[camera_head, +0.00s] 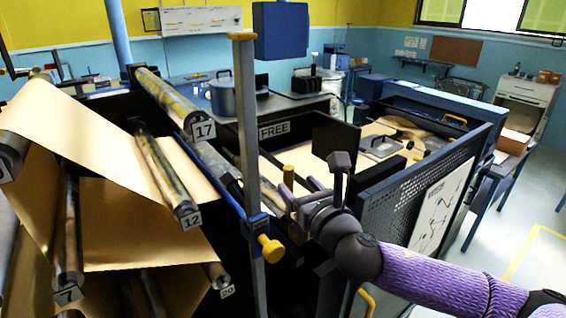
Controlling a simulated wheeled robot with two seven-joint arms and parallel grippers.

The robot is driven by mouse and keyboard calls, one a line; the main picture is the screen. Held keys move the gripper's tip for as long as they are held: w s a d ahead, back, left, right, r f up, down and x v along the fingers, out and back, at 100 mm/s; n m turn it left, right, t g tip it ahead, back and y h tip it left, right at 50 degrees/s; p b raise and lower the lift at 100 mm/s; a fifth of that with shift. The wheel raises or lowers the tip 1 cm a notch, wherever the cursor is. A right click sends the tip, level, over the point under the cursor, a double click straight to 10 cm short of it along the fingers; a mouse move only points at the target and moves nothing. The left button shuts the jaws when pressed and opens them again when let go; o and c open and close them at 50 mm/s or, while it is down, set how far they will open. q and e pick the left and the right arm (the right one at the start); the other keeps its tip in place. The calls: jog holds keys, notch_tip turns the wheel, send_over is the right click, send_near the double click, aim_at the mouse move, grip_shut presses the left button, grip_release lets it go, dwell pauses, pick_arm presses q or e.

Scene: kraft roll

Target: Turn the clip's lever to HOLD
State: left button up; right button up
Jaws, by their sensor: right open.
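A white FREE label (285,129) shows on the dark frame behind the grey upright post (246,120). No HOLD label can be read. A blue clamp (257,229) with a yellow knob (271,249) sits low on the post. I cannot make out the clip's lever for certain. My right gripper (291,196), on a purple-sleeved arm from the lower right, is open just right of the post, above and right of the knob. My left gripper is out of view.
Kraft paper (110,130) runs over several numbered rollers at the left, including roller 17 (170,98) and roller 12 (165,175). A blue perforated panel (405,210) stands close behind my right arm. Open floor (520,225) lies at the right.

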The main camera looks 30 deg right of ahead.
aim_at(291, 177)
jog(key=w, duration=0.2)
jog(key=w+p, duration=0.1)
jog(key=w, duration=0.1)
jog(key=w+d, duration=0.1)
jog(key=w, duration=0.2)
jog(key=shift+w, duration=0.1)
grip_shut()
dwell(1.1)
